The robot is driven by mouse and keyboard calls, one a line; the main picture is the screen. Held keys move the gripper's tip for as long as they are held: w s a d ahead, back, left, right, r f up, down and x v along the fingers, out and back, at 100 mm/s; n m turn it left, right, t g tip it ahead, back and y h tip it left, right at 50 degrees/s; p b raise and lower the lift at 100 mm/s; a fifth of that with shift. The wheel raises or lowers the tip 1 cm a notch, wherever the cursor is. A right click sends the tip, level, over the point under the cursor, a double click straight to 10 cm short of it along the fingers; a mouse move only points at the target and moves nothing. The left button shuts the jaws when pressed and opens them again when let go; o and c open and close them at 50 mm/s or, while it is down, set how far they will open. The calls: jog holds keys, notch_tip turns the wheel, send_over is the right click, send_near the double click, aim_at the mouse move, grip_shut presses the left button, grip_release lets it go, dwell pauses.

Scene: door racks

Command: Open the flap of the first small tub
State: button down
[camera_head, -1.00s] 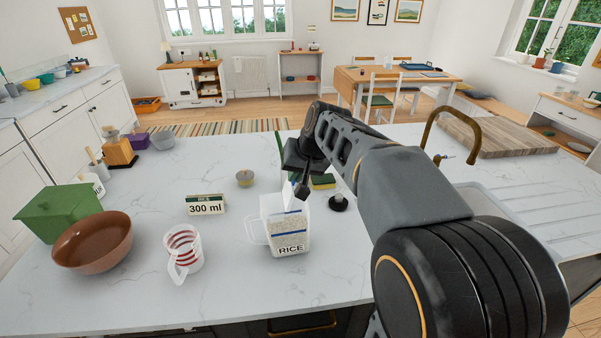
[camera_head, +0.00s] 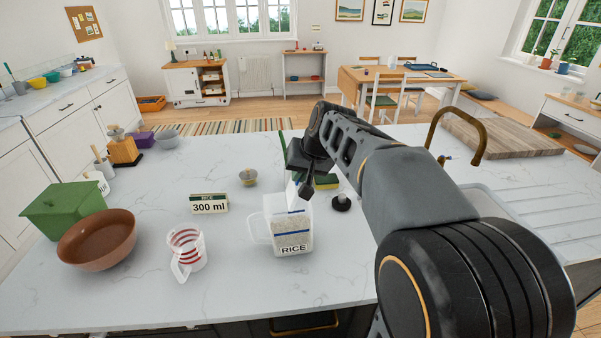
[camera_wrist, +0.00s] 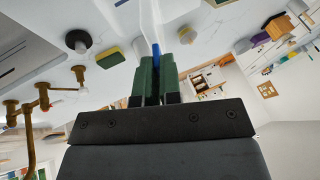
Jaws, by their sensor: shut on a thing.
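The small tub (camera_head: 288,238) is a clear, handled container marked RICE, with pale grains inside. It stands upright on the white marble counter. My gripper (camera_head: 304,190) is at the tub's top, at its right side. A pale piece, apparently the flap (camera_head: 292,188), stands raised at the top, partly hidden by my gripper. In the wrist view, my green fingers (camera_wrist: 156,82) are closed on a blue-edged piece (camera_wrist: 156,50) with a clear strip running up from it. How far the flap is open cannot be told.
A red-striped measuring jug (camera_head: 187,252), a brown bowl (camera_head: 97,240) and a green box (camera_head: 62,210) stand to the left. A 300 ml sign (camera_head: 209,204) and a small round pot (camera_head: 248,177) are behind. A sponge (camera_head: 327,181) and a black knob-like object (camera_head: 341,203) are close right.

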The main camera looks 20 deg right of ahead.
jog(key=shift+f, duration=0.1)
jog(key=c, duration=1.3)
grip_release()
jog(key=v, duration=1.4)
jog(key=shift+b, duration=0.35)
